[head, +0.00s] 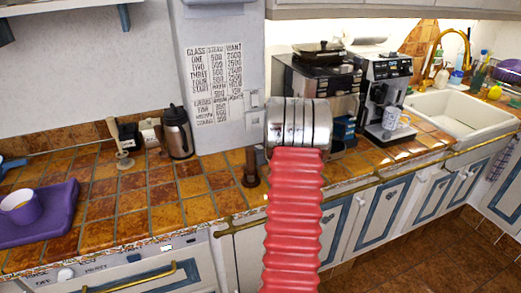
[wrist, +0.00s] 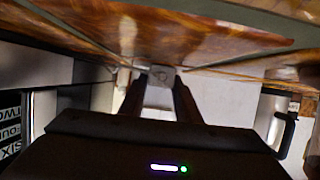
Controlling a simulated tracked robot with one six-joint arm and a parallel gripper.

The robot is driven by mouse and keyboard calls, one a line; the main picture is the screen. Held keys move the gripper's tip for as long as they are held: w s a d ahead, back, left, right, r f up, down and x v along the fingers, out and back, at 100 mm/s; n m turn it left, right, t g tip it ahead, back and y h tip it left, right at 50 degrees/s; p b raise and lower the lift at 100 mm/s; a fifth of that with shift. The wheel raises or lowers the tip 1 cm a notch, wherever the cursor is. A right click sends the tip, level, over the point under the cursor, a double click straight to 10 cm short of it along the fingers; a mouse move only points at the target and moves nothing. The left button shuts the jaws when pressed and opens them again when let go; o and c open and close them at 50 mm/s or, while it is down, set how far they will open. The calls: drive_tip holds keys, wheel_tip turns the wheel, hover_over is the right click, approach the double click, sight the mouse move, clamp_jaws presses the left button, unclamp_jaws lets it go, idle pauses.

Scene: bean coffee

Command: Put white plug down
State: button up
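In the wrist view my gripper (wrist: 160,84) points toward the tiled counter, which fills the top of that picture. Its two dark fingers are closed on a small pale-grey block, which looks like the white plug (wrist: 161,74). The plug sits at the fingertips, close to the brown tiles. I cannot tell whether it touches them. In the head view my red ribbed arm and its metal end stand in front, and the gripper and the plug are hidden behind them.
The tiled counter (head: 100,232) carries a steel jug (head: 178,133), a brown upright tool (head: 251,167), and a purple tray (head: 62,216) with a purple cup (head: 20,207).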

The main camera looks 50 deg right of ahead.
drive_tip(key=o, duration=0.3)
drive_tip(key=shift+s+a+f, duration=0.1)
drive_tip(key=shift+f, duration=0.4)
drive_tip(key=shift+s+a+f, duration=0.1)
drive_tip(key=shift+f, duration=0.35)
drive_tip(key=shift+o, duration=0.2)
drive_tip(key=shift+r, duration=0.1)
drive_tip(key=shift+d+r, duration=0.1)
drive_tip(key=shift+r, duration=0.3)
drive_tip(key=v, duration=0.8)
drive_tip(key=r+v, duration=0.1)
drive_tip(key=v, duration=0.3)
drive_tip(key=shift+w+d, duration=0.15)
drive_tip(key=shift+w, duration=0.05)
